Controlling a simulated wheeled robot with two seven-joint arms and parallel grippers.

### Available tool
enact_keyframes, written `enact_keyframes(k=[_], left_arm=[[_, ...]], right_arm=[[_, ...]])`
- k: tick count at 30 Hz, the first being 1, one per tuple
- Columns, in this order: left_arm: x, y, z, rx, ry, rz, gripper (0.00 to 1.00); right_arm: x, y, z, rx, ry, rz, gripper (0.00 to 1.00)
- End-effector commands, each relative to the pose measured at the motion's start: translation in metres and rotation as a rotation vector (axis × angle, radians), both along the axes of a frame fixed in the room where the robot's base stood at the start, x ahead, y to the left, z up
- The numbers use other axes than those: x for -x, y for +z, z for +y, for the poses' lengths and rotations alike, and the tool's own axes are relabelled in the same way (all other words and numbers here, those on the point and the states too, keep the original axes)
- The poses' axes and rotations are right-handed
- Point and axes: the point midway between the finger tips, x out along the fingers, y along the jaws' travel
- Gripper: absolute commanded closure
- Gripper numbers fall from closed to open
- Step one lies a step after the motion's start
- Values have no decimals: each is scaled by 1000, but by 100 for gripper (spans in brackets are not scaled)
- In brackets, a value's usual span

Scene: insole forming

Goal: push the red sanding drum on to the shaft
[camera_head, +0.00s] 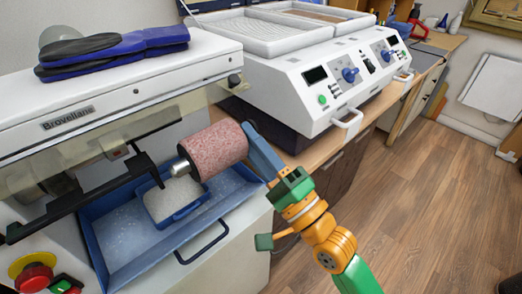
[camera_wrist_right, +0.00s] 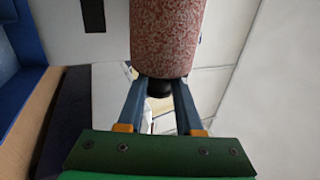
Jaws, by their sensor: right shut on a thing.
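The red sanding drum (camera_head: 215,148) is a speckled, roughly horizontal cylinder in front of the sanding machine. The metal shaft (camera_head: 180,168) shows at its left end, in line with it; how far it reaches inside is hidden. My right gripper (camera_head: 252,137) is at the drum's other end, its blue fingers pointing at it. In the right wrist view the drum (camera_wrist_right: 166,38) fills the top middle, and my right gripper (camera_wrist_right: 159,88) has its fingers on either side of a dark end piece (camera_wrist_right: 160,87) under the drum. My left gripper is not in view.
A blue tray (camera_head: 112,262) with a smaller container of pale grains (camera_head: 175,200) lies below the drum. Blue-black insoles (camera_head: 115,48) lie on the machine top. A white heating unit (camera_head: 318,75) stands behind. A red stop button (camera_head: 35,279) is at front left.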

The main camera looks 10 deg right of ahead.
Motion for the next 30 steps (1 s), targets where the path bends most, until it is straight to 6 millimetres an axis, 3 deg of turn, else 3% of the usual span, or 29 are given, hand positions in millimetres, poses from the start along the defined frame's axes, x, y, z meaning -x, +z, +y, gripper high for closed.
enact_keyframes(k=[21,30], left_arm=[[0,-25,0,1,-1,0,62],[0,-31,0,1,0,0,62]], right_arm=[[-80,-1,59,-2,1,-1,100],[-95,1,70,0,1,-1,100]])
